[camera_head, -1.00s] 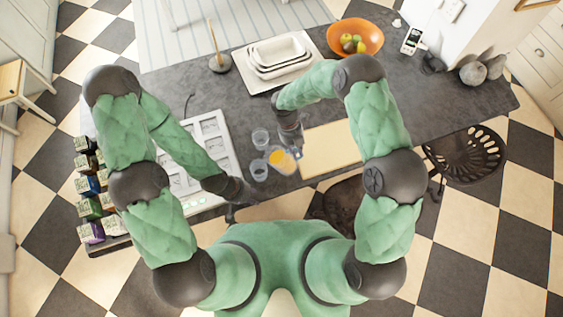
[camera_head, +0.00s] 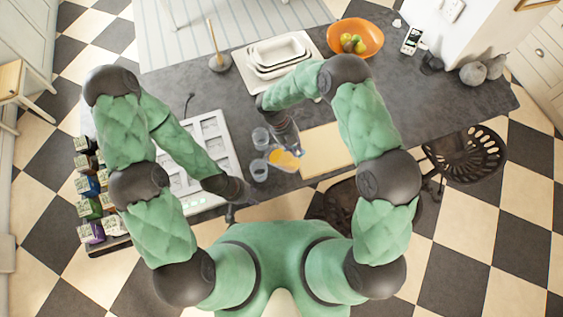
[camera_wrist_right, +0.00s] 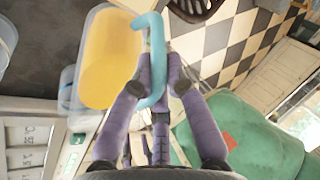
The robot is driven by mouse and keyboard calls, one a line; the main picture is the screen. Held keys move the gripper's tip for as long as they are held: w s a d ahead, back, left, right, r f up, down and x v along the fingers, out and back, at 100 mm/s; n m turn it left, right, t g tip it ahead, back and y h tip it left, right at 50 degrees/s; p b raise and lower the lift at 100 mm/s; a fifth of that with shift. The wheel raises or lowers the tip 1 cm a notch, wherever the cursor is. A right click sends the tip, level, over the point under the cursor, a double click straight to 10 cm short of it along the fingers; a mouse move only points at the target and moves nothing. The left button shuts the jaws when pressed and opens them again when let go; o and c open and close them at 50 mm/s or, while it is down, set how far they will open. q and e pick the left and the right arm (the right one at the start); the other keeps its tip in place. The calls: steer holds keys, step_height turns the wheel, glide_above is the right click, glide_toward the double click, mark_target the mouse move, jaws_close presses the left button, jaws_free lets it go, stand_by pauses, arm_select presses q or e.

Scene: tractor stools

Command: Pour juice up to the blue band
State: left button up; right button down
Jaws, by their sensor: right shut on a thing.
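A clear jug (camera_head: 287,159) with orange-yellow juice is at the counter's near edge. It also shows large in the right wrist view (camera_wrist_right: 108,60), with a light blue handle (camera_wrist_right: 157,60). My right gripper (camera_wrist_right: 157,88) is shut on that handle. In the head view, my right gripper (camera_head: 289,137) is just behind the jug. Two clear glasses stand left of the jug, one farther back (camera_head: 260,138) and one nearer (camera_head: 258,170); both look empty.
A beige board (camera_head: 325,150) lies right of the jug. A white panelled tray (camera_head: 215,135) lies to the left, with several small cartons (camera_head: 88,185) beyond it. Stacked white dishes (camera_head: 277,55) and an orange fruit bowl (camera_head: 355,38) stand at the back. A dark stool (camera_head: 465,153) stands right.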

steer(key=shift+f+b, duration=0.9)
steer(key=shift+f, duration=0.2)
stand_by(0.6)
steer(key=shift+a+r+h, duration=0.1)
steer(key=shift+r+h, duration=0.05)
steer(key=shift+h, duration=0.15)
steer(key=shift+a+r+h, duration=0.25)
steer(key=shift+r+h, duration=0.15)
steer(key=shift+r, duration=0.1)
steer(key=shift+a+r+h, duration=0.2)
steer(key=shift+r+h, duration=0.2)
steer(key=shift+r, duration=0.1)
steer(key=shift+s, duration=0.1)
steer(key=shift+f+b, duration=0.8)
steer(key=shift+f, duration=0.25)
steer(key=shift+a+r+m+h, duration=0.35)
steer(key=shift+r+h, duration=0.2)
steer(key=shift+h, duration=0.15)
stand_by(3.1)
